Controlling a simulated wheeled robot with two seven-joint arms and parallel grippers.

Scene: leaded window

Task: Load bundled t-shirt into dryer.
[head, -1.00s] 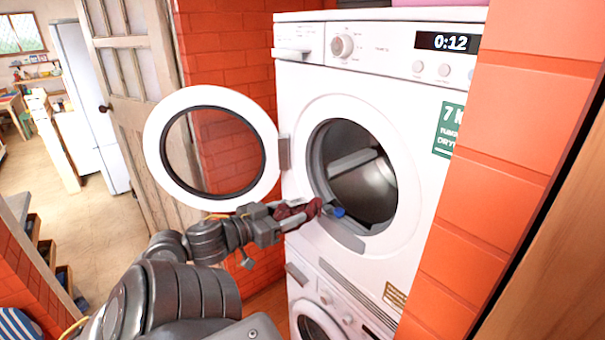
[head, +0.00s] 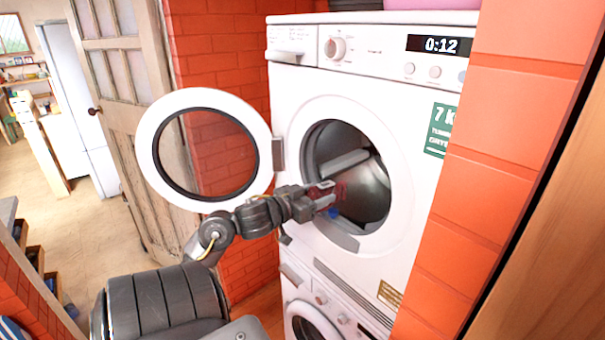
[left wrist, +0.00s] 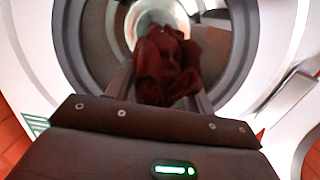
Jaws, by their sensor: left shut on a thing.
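My left gripper (head: 322,192) is shut on the dark red bundled t-shirt (left wrist: 166,68), which fills the space between and beyond the fingers in the left wrist view. In the head view the t-shirt (head: 340,194) shows at the dryer's mouth. The dryer (head: 400,85) is the upper white machine, and its round door (head: 148,140) stands open to the left. Its metal drum (head: 365,190) is visible behind the t-shirt, and it also shows in the left wrist view. A small blue thing (head: 333,212) lies at the lower edge of the opening. My right gripper is not in view.
A second white machine (head: 310,310) stands below the dryer. A red brick wall (head: 225,75) is behind the open door, and an orange brick pillar (head: 490,170) stands close on the right. A worn wooden door (head: 125,110) is at the left.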

